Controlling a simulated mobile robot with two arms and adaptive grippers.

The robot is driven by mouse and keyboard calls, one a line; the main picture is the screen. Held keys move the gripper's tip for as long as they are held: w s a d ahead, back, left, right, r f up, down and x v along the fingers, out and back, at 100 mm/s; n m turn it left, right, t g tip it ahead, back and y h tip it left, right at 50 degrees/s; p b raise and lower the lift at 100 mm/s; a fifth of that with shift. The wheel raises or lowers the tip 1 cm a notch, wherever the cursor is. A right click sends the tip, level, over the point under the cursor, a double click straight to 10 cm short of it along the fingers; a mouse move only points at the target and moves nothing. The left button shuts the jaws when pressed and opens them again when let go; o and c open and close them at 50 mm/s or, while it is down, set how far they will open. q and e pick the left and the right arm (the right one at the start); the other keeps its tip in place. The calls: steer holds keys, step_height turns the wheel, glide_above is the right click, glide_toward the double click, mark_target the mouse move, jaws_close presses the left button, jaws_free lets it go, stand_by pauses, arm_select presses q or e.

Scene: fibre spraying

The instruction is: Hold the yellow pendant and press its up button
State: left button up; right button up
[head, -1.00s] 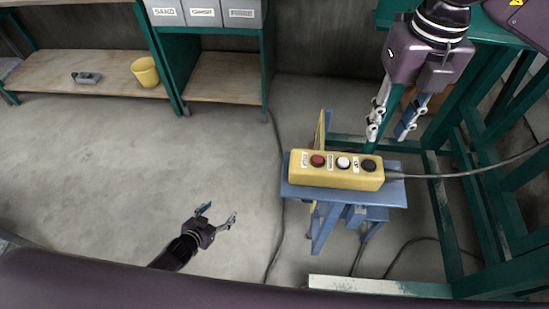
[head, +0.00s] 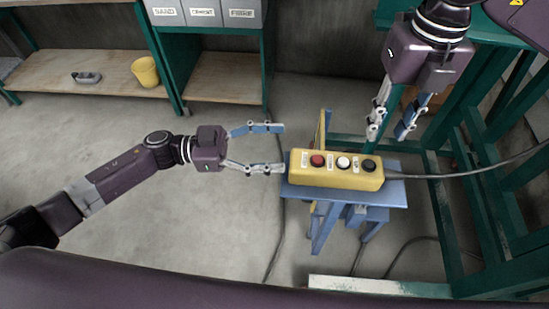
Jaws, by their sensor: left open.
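The yellow pendant (head: 335,178) lies on a small blue stand (head: 393,193), with its cable leaving to the right. Its face carries a red button (head: 318,161) at left, a white button (head: 343,163) in the middle and a black button (head: 369,165) at right, each with a small label too small to read surely. My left gripper (head: 281,148) is open at the pendant's left end; its lower fingertip is close to that end, and I cannot tell whether it touches. My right gripper (head: 388,134) points down above and behind the pendant's right end, fingers apart and empty.
A green frame (head: 440,215) stands at right. The grey cable (head: 470,172) crosses to it. Shelves at the back left hold a yellow bucket (head: 146,72), a grey tool (head: 87,78) and labelled grey bins (head: 203,13). The floor at left is clear.

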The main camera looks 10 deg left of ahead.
mark_target(311, 164)
arm_select(q)
steer(key=shift+s+d+m+g, duration=0.2)
steer(key=shift+s+d+g, duration=0.3)
steer(key=shift+d, duration=0.9)
steer(key=shift+s+d+m+g, duration=0.2)
steer(key=shift+s+d, duration=0.5)
steer(key=shift+d, duration=0.7)
steer(key=shift+s+d+m+g, duration=0.25)
steer(key=shift+s+d, duration=0.35)
steer(key=shift+d, duration=0.8)
steer(key=shift+c, duration=0.4)
steer(key=c, duration=1.5)
arm_select(e)
jaws_close()
